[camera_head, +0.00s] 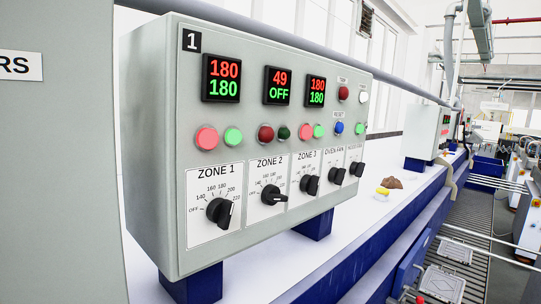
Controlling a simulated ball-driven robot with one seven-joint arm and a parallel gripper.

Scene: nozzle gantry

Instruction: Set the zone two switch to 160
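The zone two switch (271,195) is a black rotary knob on a white dial plate (267,213) marked ZONE 2, on the front of a grey control box (160,150). Its handle lies nearly level, unlike the steeper zone one knob (220,211); which end is the pointer is too small to tell. The zone two display (277,86) above reads 49 in red and OFF in green. The dark red and dark green lamps below that display look unlit. My gripper is not in view.
The zone three knob (310,184) and oven fan knob (337,175) sit close on the right. The zone one display (221,78) reads 180 over 180. The box stands on blue feet above a white surface (275,265). A grey panel (55,170) fills the left edge.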

